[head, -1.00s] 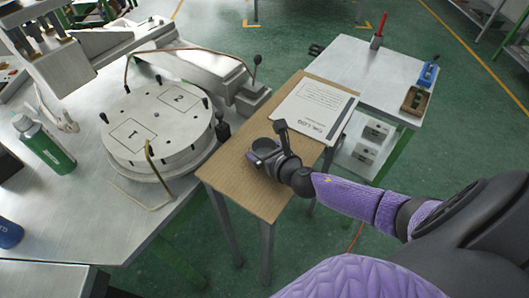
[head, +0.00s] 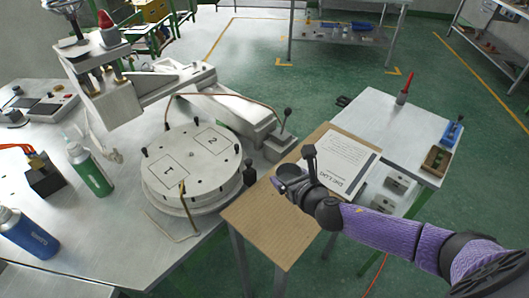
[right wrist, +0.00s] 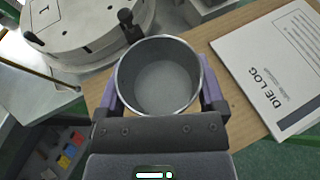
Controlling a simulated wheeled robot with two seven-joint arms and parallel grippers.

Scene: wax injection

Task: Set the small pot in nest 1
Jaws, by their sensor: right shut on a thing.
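The small pot (right wrist: 160,85) is a grey, round, open-topped cup, upright and empty inside. My right gripper (right wrist: 160,100) is shut on it, with a finger on either side. In the head view the pot (head: 290,172) and my right gripper (head: 287,182) are small and dark over the wooden board, right of the round plate. Nest 1 (head: 170,174) is the outlined square marked 1 on the near left of the round plate's top (head: 192,160); it looks empty. The nest marked 2 (head: 213,140) also looks empty. My left gripper is not in view.
Dark pegs and a bent brass rod (head: 188,218) stand around the plate's rim. The press arm (head: 150,85) reaches over behind it. A green bottle (head: 90,170) stands left. A DIE LOG sheet (head: 340,160) lies on the board (head: 270,225), beyond my gripper.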

